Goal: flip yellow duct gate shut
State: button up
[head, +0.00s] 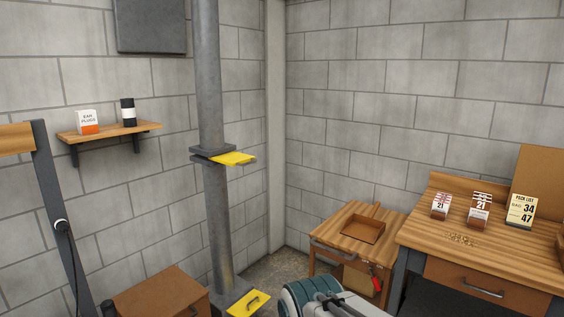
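A grey vertical duct (211,75) runs down the wall left of the corner. A flat yellow gate plate (233,158) sticks out to the right from a dark flange (205,150) about halfway up the duct. A second yellow plate (240,309) with a dark handle lies at the duct's foot, partly cut off by the bottom edge. The part of the upper plate inside the flange is hidden. A white and teal part of my arm shows at the bottom middle. My gripper's fingers cannot be seen.
A small wooden table (342,222) with a brown tray (363,230) stands in the corner. A workbench (420,232) with number cards is at right. A brown box (160,287) and a wall shelf (90,134) are at left. Some floor shows between duct and table.

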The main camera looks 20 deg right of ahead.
aim_at(231, 159)
jog(key=z, duration=0.5)
jog(key=i, duration=1.2)
jog(key=u, duration=0.4)
